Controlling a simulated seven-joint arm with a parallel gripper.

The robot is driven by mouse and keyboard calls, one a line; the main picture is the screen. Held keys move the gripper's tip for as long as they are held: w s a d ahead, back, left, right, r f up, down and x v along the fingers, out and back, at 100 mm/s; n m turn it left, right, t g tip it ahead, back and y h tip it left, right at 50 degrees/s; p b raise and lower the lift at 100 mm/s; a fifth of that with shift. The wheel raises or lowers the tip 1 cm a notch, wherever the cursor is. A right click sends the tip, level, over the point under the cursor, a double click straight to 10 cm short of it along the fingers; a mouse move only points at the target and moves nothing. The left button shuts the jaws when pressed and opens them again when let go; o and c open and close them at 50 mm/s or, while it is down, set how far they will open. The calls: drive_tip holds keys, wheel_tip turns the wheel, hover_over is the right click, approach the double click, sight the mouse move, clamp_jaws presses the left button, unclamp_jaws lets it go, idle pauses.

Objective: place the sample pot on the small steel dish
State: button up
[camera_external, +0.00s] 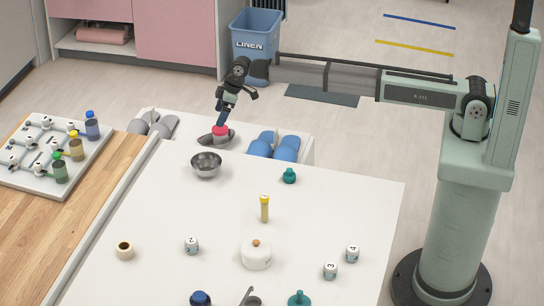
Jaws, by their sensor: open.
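The sample pot (220,134), a small grey pot with a red-pink lid, is near the far edge of the white table. It appears upright on the small steel dish (207,140), a shallow dark grey dish whose rim shows to its left and right. The contact between them is too small to see clearly. My gripper (221,119) is open, pointing down just above the lid. Its fingertips are close to the lid, and whether they touch it cannot be told.
A deeper steel bowl (206,165) stands just in front of the dish. A teal stopper (289,176), a yellow-capped tube (265,208) and a white lidded pot (256,254) stand nearer. Blue rolls (274,146) lie beyond the table edge.

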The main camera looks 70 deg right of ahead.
drive_tip(key=shift+v, duration=2.7)
